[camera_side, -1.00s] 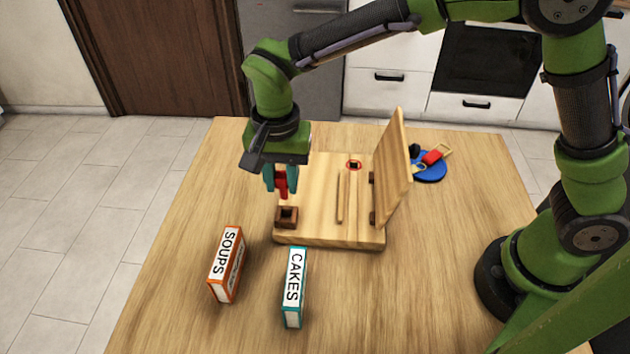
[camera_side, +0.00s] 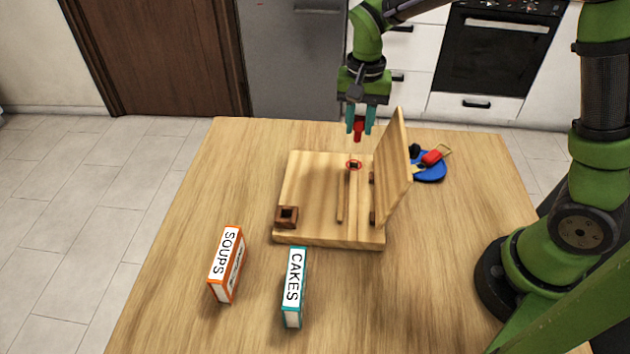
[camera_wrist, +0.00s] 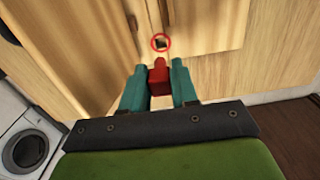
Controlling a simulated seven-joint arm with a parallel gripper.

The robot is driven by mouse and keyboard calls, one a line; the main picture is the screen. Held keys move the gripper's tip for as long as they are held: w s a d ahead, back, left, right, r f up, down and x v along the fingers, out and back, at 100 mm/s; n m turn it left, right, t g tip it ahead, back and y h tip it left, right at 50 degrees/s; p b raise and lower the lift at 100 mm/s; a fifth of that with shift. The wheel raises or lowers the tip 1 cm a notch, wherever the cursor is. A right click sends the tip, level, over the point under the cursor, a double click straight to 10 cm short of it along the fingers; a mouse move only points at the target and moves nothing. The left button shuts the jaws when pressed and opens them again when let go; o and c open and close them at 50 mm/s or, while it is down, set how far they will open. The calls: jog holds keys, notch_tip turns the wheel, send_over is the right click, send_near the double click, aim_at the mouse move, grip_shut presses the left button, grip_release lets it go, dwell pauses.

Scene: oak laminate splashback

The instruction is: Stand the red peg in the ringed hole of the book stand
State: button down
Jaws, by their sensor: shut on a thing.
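My gripper (camera_side: 360,128) is shut on the red peg (camera_side: 358,131), which hangs upright between the teal fingers, above the back part of the book stand. The wooden book stand (camera_side: 310,185) lies on the table with its back board (camera_side: 394,170) standing up on the right. The peg is apart from the stand.
A dark brown square socket block (camera_side: 287,217) is at the stand's front left corner. A thin wooden strip (camera_side: 340,198) lies on the base. SOUPS (camera_side: 226,265) and CAKES (camera_side: 293,288) boxes stand in front.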

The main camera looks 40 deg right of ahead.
aim_at(357, 142)
jog(key=shift+f, duration=3.15)
jog(key=shift+f, duration=1.35)
jog(key=c, duration=0.8)
grip_release()
jog(key=shift+w+r, duration=0.1)
jog(key=shift+r, duration=3.45)
